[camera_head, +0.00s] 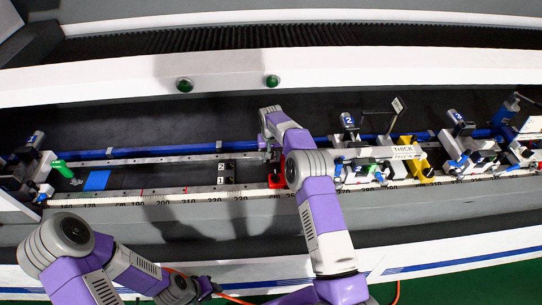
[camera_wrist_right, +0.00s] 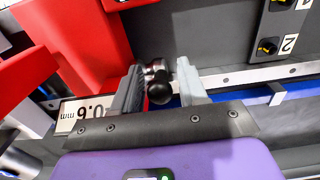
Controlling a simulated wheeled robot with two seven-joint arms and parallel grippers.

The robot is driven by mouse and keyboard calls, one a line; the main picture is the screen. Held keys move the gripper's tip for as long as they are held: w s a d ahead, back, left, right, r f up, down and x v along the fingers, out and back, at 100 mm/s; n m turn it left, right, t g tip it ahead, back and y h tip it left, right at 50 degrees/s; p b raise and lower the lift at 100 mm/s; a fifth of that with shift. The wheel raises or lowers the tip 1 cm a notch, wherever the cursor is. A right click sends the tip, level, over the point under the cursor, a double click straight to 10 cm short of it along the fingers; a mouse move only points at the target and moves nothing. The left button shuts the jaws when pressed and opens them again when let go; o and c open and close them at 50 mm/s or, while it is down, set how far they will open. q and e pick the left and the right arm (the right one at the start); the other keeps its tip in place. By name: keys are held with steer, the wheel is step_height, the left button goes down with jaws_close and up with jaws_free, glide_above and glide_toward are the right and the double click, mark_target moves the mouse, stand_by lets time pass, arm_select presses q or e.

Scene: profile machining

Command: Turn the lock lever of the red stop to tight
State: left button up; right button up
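The red stop (camera_head: 277,181) sits on the scale rail in the head view, partly hidden by my right arm. In the right wrist view its red body (camera_wrist_right: 88,42) fills the upper left. A lever with a round black knob (camera_wrist_right: 159,92) and a silver stem stands between the fingers of my right gripper (camera_wrist_right: 160,88). The fingers are apart, with a gap visible beside the knob. In the head view my right gripper (camera_head: 270,152) is just above the stop. My left gripper (camera_head: 207,290) is low at the front, away from the rail; its fingers are unclear.
A black block numbered 1 and 2 (camera_head: 226,172) stands left of the stop. A blue pad (camera_head: 96,181) and green handle (camera_head: 62,169) are further left. Clamps, a yellow part (camera_head: 420,160) and a THICK label (camera_head: 402,152) crowd the right. A 0.6 mm label (camera_wrist_right: 85,112) lies near the stop.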

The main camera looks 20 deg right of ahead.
step_height(320, 180, up, 8)
steer(key=shift+f+b, duration=0.2)
steer(key=shift+b, duration=0.15)
steer(key=shift+c, duration=0.4)
